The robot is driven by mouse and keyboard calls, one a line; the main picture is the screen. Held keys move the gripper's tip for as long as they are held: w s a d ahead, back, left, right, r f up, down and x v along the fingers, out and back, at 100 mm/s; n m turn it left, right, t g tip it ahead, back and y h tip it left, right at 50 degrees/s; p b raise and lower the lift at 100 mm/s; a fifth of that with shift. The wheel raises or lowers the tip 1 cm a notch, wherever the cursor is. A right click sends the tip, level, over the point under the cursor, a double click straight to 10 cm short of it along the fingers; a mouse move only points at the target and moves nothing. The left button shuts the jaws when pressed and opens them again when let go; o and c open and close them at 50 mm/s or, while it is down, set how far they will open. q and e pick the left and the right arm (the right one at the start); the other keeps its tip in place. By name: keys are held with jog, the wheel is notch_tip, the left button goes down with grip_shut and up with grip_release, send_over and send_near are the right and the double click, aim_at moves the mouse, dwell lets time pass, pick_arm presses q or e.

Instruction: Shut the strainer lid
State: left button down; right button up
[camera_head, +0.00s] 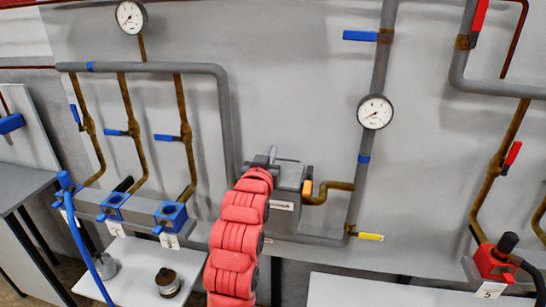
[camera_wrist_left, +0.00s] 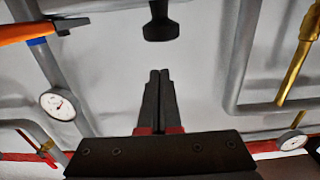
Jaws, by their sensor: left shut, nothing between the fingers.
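A grey box-like body (camera_head: 291,178), which looks like the strainer, sits on the pipework in the middle of the head view. An orange handle (camera_head: 307,187) is on its right side. My red left arm covers its left part, and I cannot clearly tell how its lid stands. My left gripper (camera_head: 268,157) is at the top of this body, small and partly hidden by the arm. In the left wrist view its dark fingers (camera_wrist_left: 158,98) are shut and empty. A black knob (camera_wrist_left: 158,22) shows beyond the fingertips, apart from them. My right gripper is not in view.
Pipes and round gauges (camera_head: 375,111) line the grey wall. A yellow handle (camera_head: 370,237) is low right of the strainer. Blue valve blocks (camera_head: 172,214) stand left, and a red block (camera_head: 494,263) stands far right. A white bench top (camera_head: 375,290) is below.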

pick_arm(q)
jog(key=f+t+b, duration=0.1)
jog(key=s+f+t+b, duration=0.1)
jog(key=f+b, duration=0.1)
jog(key=shift+s+a+f+t+h, duration=0.2)
jog(key=shift+s+f+t+h, duration=0.1)
jog(key=shift+s+t, duration=0.1)
jog(key=shift+s+f+b, duration=0.25)
jog(key=shift+f+b, duration=0.15)
jog(key=shift+b, duration=0.15)
jog(key=shift+f, duration=0.25)
